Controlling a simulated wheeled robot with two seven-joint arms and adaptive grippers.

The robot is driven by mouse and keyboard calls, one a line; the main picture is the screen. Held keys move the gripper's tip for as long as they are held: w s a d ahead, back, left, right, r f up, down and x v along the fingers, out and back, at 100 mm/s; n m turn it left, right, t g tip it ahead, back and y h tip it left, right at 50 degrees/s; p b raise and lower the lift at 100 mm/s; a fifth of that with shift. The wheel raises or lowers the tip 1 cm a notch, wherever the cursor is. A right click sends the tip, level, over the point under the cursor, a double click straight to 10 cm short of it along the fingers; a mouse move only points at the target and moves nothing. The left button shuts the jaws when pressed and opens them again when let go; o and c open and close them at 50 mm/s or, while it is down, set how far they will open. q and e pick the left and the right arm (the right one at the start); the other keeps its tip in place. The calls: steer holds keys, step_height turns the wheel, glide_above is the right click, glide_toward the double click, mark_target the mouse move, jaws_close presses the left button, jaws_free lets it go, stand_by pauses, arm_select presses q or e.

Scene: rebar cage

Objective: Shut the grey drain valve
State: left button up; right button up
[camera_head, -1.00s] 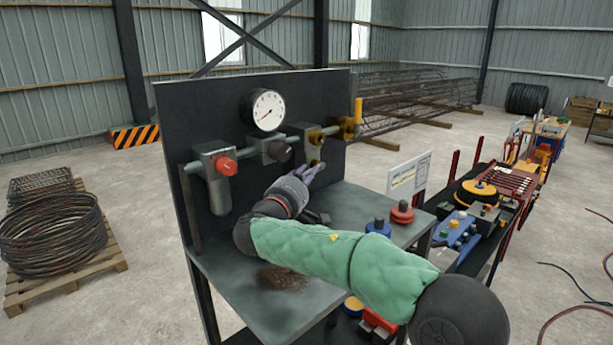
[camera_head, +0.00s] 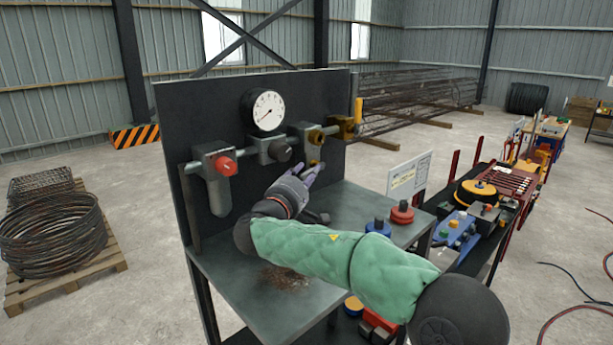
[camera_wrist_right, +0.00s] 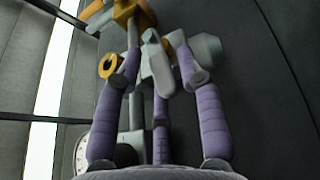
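The grey drain valve's handle (camera_wrist_right: 158,68) appears as a flat grey lever in the right wrist view, under a brass fitting (camera_wrist_right: 130,12). My right gripper (camera_head: 318,170) is just below this fitting. In the wrist view its purple fingers (camera_wrist_right: 157,62) are spread, with the lever between and in front of them. I cannot tell whether any finger touches it. My left gripper is not in view.
The dark upright panel (camera_head: 176,110) carries a pressure gauge (camera_head: 267,110), a red knob (camera_head: 226,166), a black knob (camera_head: 282,152) and a yellow lever (camera_head: 358,108). The metal bench (camera_head: 240,270) below holds red and blue fittings at right. A sign (camera_head: 408,176) stands at its right edge.

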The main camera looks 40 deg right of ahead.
steer(key=v, duration=1.2)
steer(key=shift+a, duration=0.1)
